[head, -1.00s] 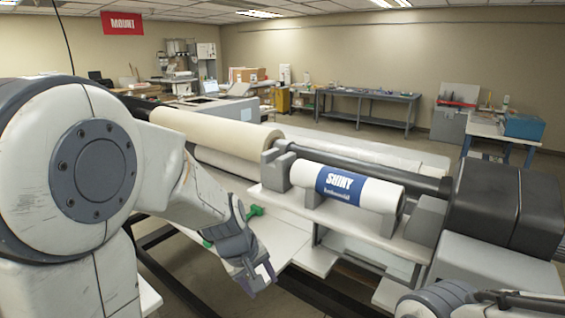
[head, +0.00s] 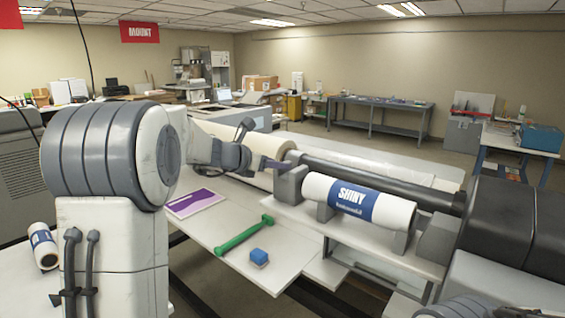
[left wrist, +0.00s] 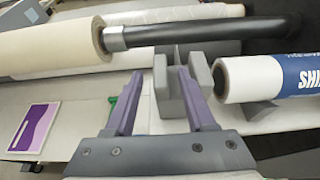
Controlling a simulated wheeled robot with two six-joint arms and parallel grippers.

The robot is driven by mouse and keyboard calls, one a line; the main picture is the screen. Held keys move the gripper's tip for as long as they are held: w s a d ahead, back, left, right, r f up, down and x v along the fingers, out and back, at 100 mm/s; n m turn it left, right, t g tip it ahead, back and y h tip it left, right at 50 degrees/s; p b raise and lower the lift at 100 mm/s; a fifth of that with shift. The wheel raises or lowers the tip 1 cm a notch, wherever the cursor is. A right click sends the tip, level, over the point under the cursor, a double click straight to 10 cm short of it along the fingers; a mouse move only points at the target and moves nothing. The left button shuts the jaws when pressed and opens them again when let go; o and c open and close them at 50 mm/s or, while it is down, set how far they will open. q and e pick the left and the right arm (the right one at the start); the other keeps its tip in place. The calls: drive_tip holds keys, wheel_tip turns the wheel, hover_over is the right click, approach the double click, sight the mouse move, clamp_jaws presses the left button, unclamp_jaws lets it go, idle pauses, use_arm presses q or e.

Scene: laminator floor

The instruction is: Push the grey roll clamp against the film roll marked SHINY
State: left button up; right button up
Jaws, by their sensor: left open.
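The film roll marked SHINY (head: 358,201), white with a blue band, lies on the machine's shelf. The grey roll clamp (head: 291,186) stands by the roll's left end; in the left wrist view the clamp (left wrist: 197,98) has upright parts with a notch between them. A narrow gap seems to show between clamp and roll (left wrist: 250,78). My left gripper (head: 280,164) is open at the clamp's left side. In the left wrist view its purple fingers (left wrist: 160,72) are spread, the right one overlapping the clamp; I cannot tell whether it touches. My right gripper is out of view.
A dark shaft (head: 385,185) runs behind the SHINY roll, and a cream roll (head: 245,150) lies to the left. A black housing (head: 497,220) stands at right.

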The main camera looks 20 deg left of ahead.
use_arm(q)
drive_tip(key=shift+p+x, duration=0.3)
drive_tip(key=shift+x, duration=1.7)
clamp_jaws()
